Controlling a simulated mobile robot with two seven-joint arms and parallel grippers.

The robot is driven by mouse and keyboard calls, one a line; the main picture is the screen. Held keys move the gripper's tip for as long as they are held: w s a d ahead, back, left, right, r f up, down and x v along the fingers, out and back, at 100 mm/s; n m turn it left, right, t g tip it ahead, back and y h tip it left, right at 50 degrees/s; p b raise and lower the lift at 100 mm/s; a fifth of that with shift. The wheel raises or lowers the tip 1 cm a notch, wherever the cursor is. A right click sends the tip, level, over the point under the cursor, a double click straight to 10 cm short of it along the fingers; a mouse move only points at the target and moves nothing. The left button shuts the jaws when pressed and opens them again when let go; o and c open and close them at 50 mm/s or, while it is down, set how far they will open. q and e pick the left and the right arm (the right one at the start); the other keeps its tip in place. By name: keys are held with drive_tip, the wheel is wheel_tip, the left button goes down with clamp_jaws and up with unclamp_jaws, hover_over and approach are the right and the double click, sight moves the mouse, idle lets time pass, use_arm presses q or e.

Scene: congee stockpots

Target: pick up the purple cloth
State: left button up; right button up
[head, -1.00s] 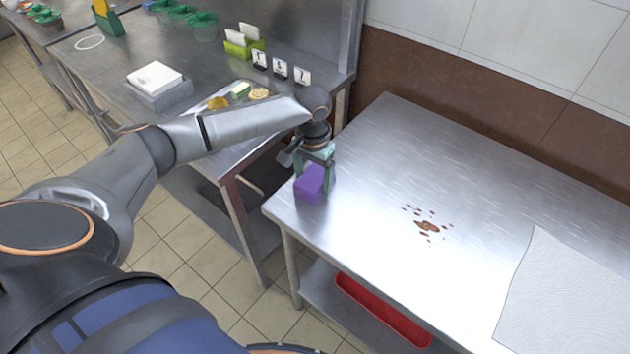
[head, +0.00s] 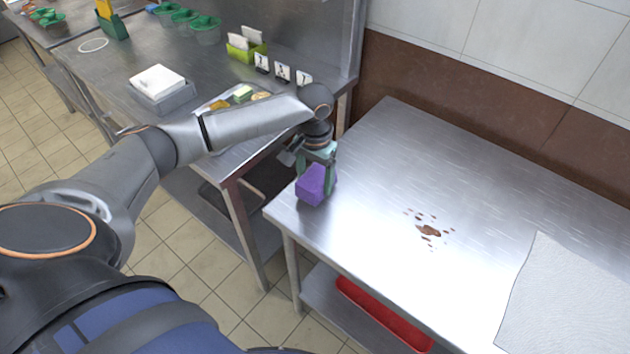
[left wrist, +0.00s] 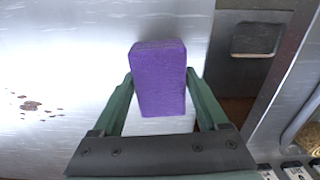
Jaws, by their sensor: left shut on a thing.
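The purple cloth (head: 313,187) is a block-like folded piece at the left end of the steel table, near its edge. It also shows in the left wrist view (left wrist: 158,80). My left gripper (head: 318,177) points down with its green fingers on either side of the cloth. In the left wrist view the fingers (left wrist: 160,88) are shut on the cloth. Whether the cloth touches the table or is just above it I cannot tell. My right gripper is not in view.
A brown spill (head: 429,230) lies on the steel table (head: 380,150), right of the cloth. A pale textured sheet (head: 565,300) lies at the right. A red tray (head: 385,315) is on the lower shelf. Another counter (head: 105,75) with containers and number signs stands at left.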

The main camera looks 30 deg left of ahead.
use_arm(q)
drive_tip(key=s+d+r+p, duration=0.1)
drive_tip(key=s+d+r, duration=0.8)
drive_tip(key=s+r, duration=0.1)
drive_tip(key=shift+s+r+p, duration=0.3)
drive_tip(key=shift+r, duration=0.55)
drive_tip(key=shift+d, duration=0.1)
